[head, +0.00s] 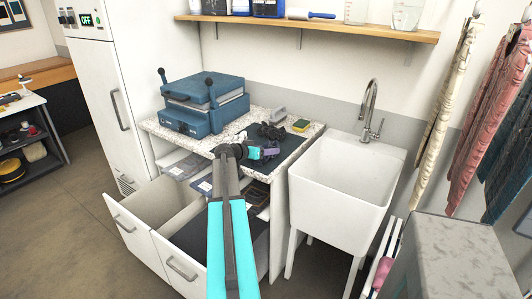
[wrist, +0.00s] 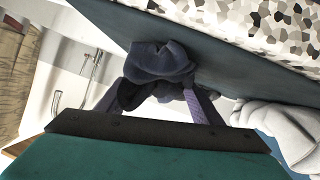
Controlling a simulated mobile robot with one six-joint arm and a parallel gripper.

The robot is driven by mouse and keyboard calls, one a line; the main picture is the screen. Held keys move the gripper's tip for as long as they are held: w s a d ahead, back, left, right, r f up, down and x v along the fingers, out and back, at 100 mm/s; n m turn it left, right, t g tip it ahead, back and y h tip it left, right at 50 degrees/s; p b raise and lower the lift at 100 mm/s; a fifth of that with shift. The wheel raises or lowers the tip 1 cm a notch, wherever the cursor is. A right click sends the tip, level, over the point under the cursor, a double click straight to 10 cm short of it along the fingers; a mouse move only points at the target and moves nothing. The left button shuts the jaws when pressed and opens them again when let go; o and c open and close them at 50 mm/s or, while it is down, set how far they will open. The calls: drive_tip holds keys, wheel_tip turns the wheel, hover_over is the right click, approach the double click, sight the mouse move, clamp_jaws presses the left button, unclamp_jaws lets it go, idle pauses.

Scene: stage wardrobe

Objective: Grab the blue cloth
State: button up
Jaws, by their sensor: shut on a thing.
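A dark blue, crumpled cloth (wrist: 160,62) fills the space between the fingers of my gripper (wrist: 158,92) in the wrist view. My gripper is shut on it. The cloth lies close against the edge of a dark mat (wrist: 235,75); I cannot tell whether it touches. In the head view my gripper (head: 264,153) is at the front edge of the speckled counter, and the cloth is mostly hidden there. Dark crumpled items (head: 270,131) lie on the mat just behind it.
A blue press (head: 205,103) stands on the counter (head: 245,120) to the left. A white sink (head: 340,180) stands to the right. An open drawer (head: 150,215) juts out below. Garments (head: 490,110) hang at far right.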

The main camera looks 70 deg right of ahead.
sight(267, 143)
drive_tip(key=shift+a+r+b, duration=0.1)
drive_tip(key=shift+r+b, duration=0.65)
drive_tip(key=shift+r, duration=1)
drive_tip(key=s+a+r+b, duration=0.1)
drive_tip(key=s+a+b, duration=0.2)
drive_tip(key=s+a, duration=0.4)
drive_tip(key=a, duration=0.7)
drive_tip(key=shift+r+b, duration=0.2)
drive_tip(key=shift+b, duration=0.15)
drive_tip(key=shift+a, duration=0.1)
